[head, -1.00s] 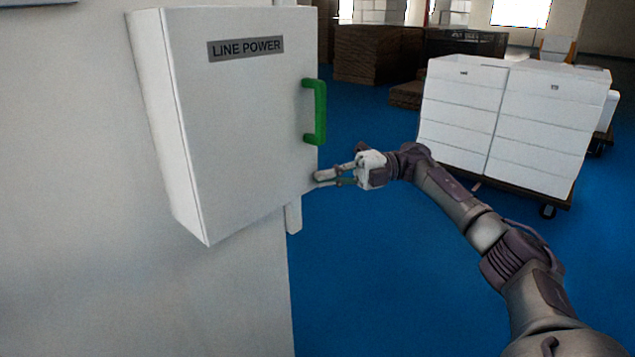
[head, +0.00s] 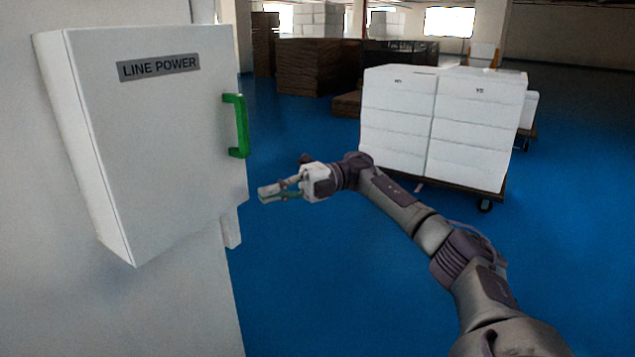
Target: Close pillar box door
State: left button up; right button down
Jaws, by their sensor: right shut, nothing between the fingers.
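The pillar box (head: 90,165) is a white cabinet mounted on the pale pillar at the left. Its door (head: 165,150) carries a "LINE POWER" label (head: 158,67) and a green handle (head: 238,126) at its right edge. The door looks flush with the box, with no gap visible on the sides that show. My right gripper (head: 264,194) is shut and empty. It is just right of the door's lower right edge, below the handle, with a small gap between them in the picture. My left gripper is out of view.
White stacked boxes (head: 395,115) stand on a dark wheeled cart (head: 470,187) at the right, beyond my arm. Brown stacks (head: 315,68) stand further back. The blue floor (head: 300,290) is clear around the pillar (head: 190,315).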

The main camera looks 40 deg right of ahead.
pick_arm(q)
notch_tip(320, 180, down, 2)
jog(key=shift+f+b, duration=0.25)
jog(key=shift+b, duration=0.85)
pick_arm(e)
jog(key=d, duration=1)
jog(key=shift+s, duration=0.15)
